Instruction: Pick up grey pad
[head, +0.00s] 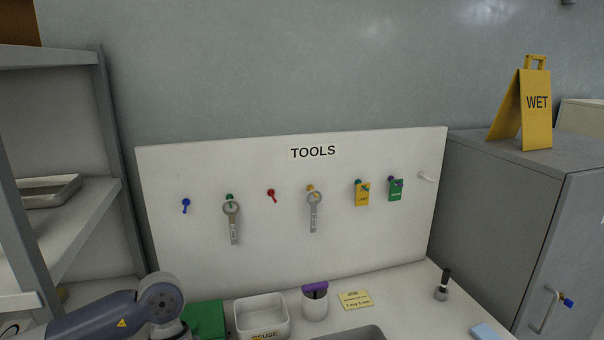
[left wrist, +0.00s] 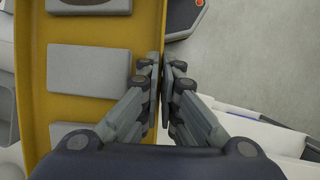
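In the left wrist view, grey rectangular pads (left wrist: 88,71) lie in a row in a yellow tray (left wrist: 33,90). One is cut off at the top edge, and one at the lower left is partly hidden by my gripper. My left gripper (left wrist: 161,75) is at the tray's right wall, its two fingers close together with the thin yellow wall between them. No pad is between the fingers. In the head view only part of my left arm shows at the lower left. My right gripper is not in view.
The head view shows a white TOOLS board (head: 270,252) with hanging keys, wrenches and tags. A shelf (head: 75,225) stands left, a grey cabinet (head: 485,210) right.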

